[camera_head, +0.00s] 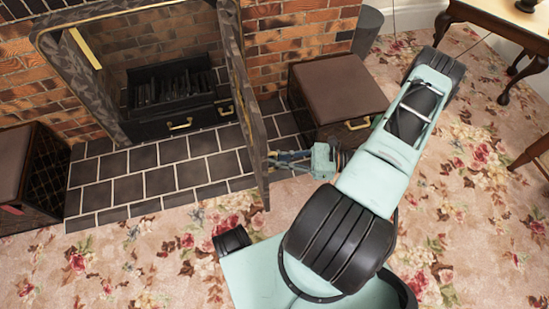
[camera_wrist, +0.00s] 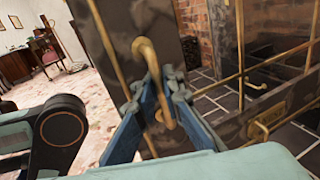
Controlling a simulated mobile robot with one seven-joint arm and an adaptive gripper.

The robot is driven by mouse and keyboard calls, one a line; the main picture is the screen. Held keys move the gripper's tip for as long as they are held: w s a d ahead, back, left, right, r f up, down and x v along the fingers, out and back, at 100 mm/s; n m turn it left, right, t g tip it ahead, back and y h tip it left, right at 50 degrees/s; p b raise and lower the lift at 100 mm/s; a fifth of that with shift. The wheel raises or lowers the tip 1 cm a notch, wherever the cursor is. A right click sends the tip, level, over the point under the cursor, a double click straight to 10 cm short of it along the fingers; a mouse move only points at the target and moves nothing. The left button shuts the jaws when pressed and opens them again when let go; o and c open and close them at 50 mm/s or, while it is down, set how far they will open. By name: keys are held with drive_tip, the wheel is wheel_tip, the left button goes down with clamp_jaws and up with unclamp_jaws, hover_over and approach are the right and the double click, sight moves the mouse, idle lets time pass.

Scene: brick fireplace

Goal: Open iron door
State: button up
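The iron door (camera_head: 248,110) stands swung out from the fireplace, nearly edge-on in the head view, its lower end over the carpet in front of the hearth. In the wrist view its dark mottled frame (camera_wrist: 105,45) with brass trim fills the middle. A curved brass handle (camera_wrist: 145,46) sticks out from it. My gripper (camera_head: 274,158) is at the door's right-hand side in the head view. In the wrist view the blue fingers of my gripper (camera_wrist: 161,90) close in on both sides of the handle. Exact finger contact is partly hidden.
The fireplace grate (camera_head: 172,85) stands behind the dark tiled hearth (camera_head: 160,170). A brown-topped box (camera_head: 338,85) stands right of the door, close to my arm; another box (camera_head: 25,170) is at the left. A wooden table (camera_head: 500,25) is at the upper right.

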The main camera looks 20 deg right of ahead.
drive_tip(key=shift+o, duration=1)
drive_tip(key=shift+s, duration=0.1)
drive_tip(key=shift+s+d, duration=0.1)
drive_tip(key=shift+d, duration=0.1)
drive_tip(key=v, duration=1.1)
drive_tip(key=shift+s+d, duration=0.15)
drive_tip(key=shift+d, duration=0.05)
